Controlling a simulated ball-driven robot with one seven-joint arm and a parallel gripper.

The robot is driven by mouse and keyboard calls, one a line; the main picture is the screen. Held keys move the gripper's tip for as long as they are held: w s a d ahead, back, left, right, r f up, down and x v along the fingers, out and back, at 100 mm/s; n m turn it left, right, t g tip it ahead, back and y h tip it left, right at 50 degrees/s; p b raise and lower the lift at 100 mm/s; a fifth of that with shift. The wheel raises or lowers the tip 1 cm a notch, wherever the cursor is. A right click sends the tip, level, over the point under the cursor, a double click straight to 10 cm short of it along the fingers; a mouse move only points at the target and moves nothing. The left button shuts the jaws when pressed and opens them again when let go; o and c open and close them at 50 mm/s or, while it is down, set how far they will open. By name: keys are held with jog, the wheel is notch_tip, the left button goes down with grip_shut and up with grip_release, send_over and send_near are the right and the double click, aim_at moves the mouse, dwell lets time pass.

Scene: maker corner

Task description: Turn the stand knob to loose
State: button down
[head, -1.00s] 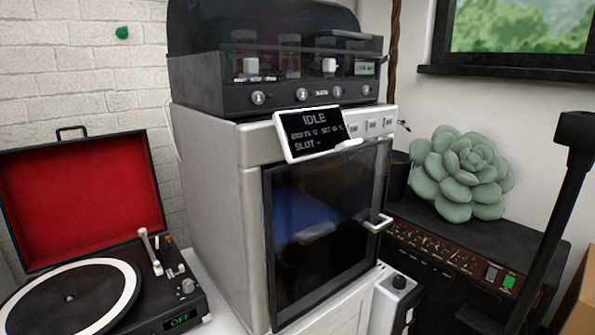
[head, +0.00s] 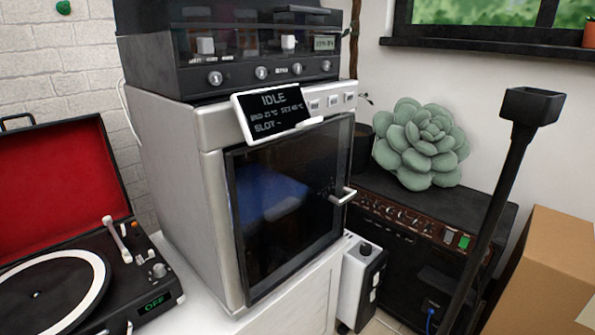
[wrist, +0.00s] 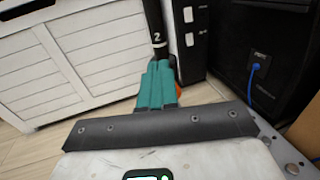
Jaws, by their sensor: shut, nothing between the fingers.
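A black stand (head: 502,170) with a slanted pole and a box-shaped top rises at the right of the head view. In the wrist view a black pole (wrist: 155,22) marked "2" runs down behind my fingers. My gripper (wrist: 158,68) has teal fingers that are shut and hold nothing; their tips are close to this pole in the picture, but I cannot tell if they touch it. A small orange piece (wrist: 179,88) peeks out at the right of the fingers, mostly hidden. I cannot tell if it is the knob. My gripper does not show clearly in the head view.
A printer-like cabinet (head: 190,190) with an "IDLE" screen (head: 271,112) stands at the centre. A record player (head: 125,275) is at left. A black amplifier (head: 405,275) bears a green plant (head: 420,145). A cardboard box (head: 545,265) is at right. Some floor (wrist: 25,150) is clear.

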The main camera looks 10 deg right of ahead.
jog(key=shift+p+v, duration=0.8)
jog(key=shift+v, duration=2.15)
jog(key=s+a+f+n+g+y, duration=0.1)
jog(key=s+a+f+n+g, duration=0.1)
jog(key=a+n+g, duration=0.4)
jog(key=s+a+f+n+g+y, duration=0.2)
jog(key=s+a+n+g, duration=0.1)
jog(key=a+n, duration=0.45)
jog(key=s+a+r+n+g+h, duration=0.3)
jog(key=s+n+g+h, duration=0.25)
jog(key=s+n, duration=0.4)
notch_tip(320, 180, up, 41)
jog(key=s+d+n+g+h+p, duration=0.1)
jog(key=n+h+p, duration=0.3)
jog(key=p, duration=2.9)
jog(key=s+d+n, duration=0.1)
jog(key=n, duration=0.3)
jog(key=shift+s+r+p, duration=0.25)
jog(key=shift+s+p, duration=0.05)
